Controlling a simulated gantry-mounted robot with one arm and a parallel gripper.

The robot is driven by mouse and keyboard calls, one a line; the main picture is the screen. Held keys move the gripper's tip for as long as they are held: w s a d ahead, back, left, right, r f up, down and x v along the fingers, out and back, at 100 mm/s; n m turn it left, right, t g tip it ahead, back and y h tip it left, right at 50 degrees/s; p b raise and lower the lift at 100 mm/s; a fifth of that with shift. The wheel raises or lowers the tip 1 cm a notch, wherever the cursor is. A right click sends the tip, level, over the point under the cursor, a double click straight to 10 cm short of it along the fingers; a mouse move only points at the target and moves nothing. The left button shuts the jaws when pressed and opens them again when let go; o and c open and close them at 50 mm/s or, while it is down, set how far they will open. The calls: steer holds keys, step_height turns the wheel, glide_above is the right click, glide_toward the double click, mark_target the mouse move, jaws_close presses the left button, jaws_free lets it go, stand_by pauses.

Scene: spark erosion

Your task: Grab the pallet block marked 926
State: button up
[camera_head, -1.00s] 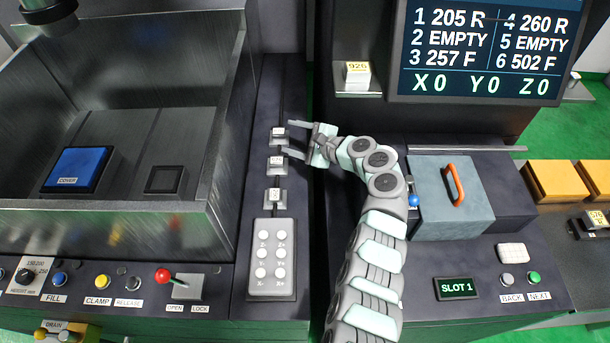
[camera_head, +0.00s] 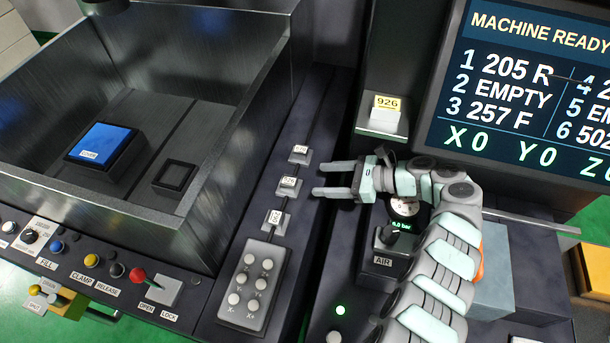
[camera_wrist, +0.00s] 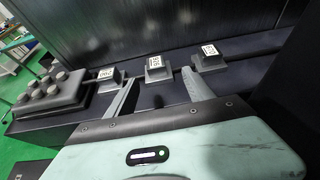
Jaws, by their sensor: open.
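A metal tank (camera_head: 100,195) with a blue COVER block (camera_head: 100,146) stands at the left. A button pendant (camera_head: 251,285) lies on the ledge. The screen (camera_head: 530,100) reads MACHINE READY. An AIR knob (camera_head: 388,236) with a gauge is beside my arm.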

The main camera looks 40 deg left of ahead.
mark_target(292, 182)
steer(key=x, duration=0.7)
steer(key=s+x, duration=0.1)
steer(key=x, duration=0.3)
steer(key=shift+d+r, duration=0.1)
steer(key=shift+r, duration=0.05)
steer(key=shift+w+d, duration=0.1)
jaws_close()
stand_by(0.3)
